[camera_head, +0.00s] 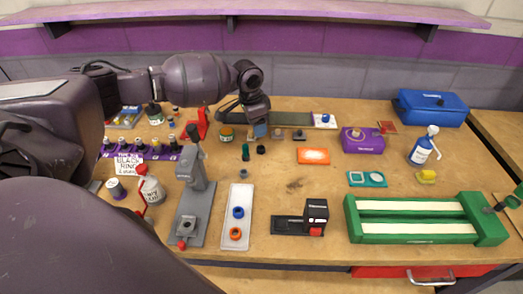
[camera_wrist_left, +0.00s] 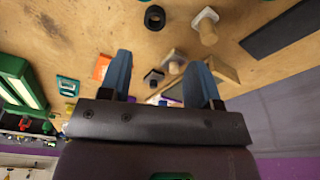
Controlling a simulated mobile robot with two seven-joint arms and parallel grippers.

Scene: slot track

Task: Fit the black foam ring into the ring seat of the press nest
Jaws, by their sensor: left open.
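A small black ring-like piece (camera_head: 261,150) lies on the wooden bench just below my left gripper in the head view. The left wrist view shows a black ring (camera_wrist_left: 147,21) near the top edge, beyond the fingertips. My left gripper (camera_head: 260,131) is open above the bench, and its two blue fingers (camera_wrist_left: 160,62) have nothing between them. The grey press (camera_head: 196,190) stands left of centre, with its nest (camera_head: 187,226) on the front of the base. The seat's inside is too small to make out. My right gripper is not in view.
A white tray (camera_head: 237,190) with a blue and an orange ring lies right of the press. A black stapler-like device (camera_head: 315,212), an orange box (camera_head: 313,156) and a green vise-like fixture (camera_head: 410,220) are farther right.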

